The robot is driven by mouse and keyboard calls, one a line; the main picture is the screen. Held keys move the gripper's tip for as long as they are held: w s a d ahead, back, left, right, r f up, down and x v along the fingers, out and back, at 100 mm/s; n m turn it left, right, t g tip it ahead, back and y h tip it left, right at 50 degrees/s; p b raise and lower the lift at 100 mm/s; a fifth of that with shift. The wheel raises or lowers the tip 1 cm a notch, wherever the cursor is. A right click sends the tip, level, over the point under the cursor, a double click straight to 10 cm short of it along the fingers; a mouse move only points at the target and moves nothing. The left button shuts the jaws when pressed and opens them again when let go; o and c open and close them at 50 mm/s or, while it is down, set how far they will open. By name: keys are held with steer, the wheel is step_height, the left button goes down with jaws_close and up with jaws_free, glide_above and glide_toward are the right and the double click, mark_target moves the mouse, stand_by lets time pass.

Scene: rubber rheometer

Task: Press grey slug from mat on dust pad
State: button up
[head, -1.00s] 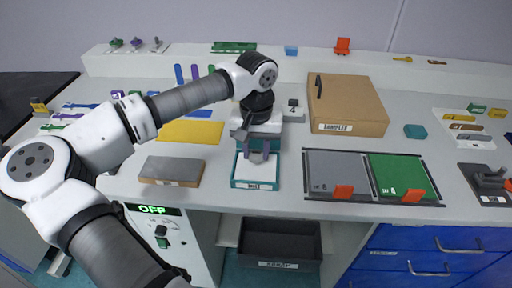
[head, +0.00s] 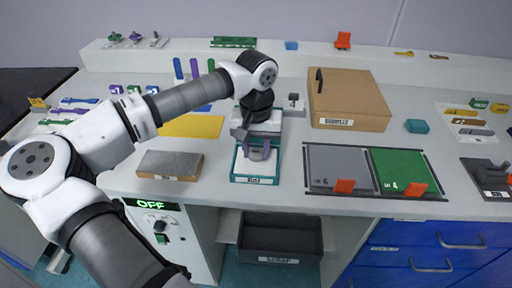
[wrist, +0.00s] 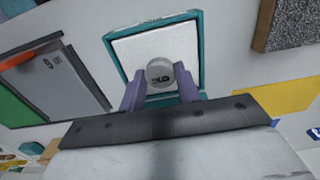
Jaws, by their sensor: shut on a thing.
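The dust pad (head: 240,166) is a white pad in a teal frame near the table's front edge. It also shows in the wrist view (wrist: 125,50). My gripper (head: 258,156) is over the pad, pointing down. In the wrist view, its purple fingers (wrist: 160,92) are shut on the grey slug (wrist: 159,72), a small round piece with a dark mark on its face. The slug lies over the white surface; I cannot tell whether it touches it. In the head view the fingers mostly hide the slug. The grey mat (head: 335,165) and green mat (head: 400,170) lie to the right.
A grey-topped block (head: 170,164) and a yellow sheet (head: 195,127) lie left of the pad. A cardboard box (head: 349,100) stands behind the mats. A dark scrap bin (head: 280,236) sits below the table edge. Orange tags (head: 344,186) stand at the mats' front edges.

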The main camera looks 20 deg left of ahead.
steer(key=shift+f+b, duration=0.6)
steer(key=shift+b, duration=0.05)
stand_by(1.9)
steer(key=shift+r, duration=0.1)
steer(key=shift+r+p, duration=2.1)
steer(key=shift+r, duration=1.4)
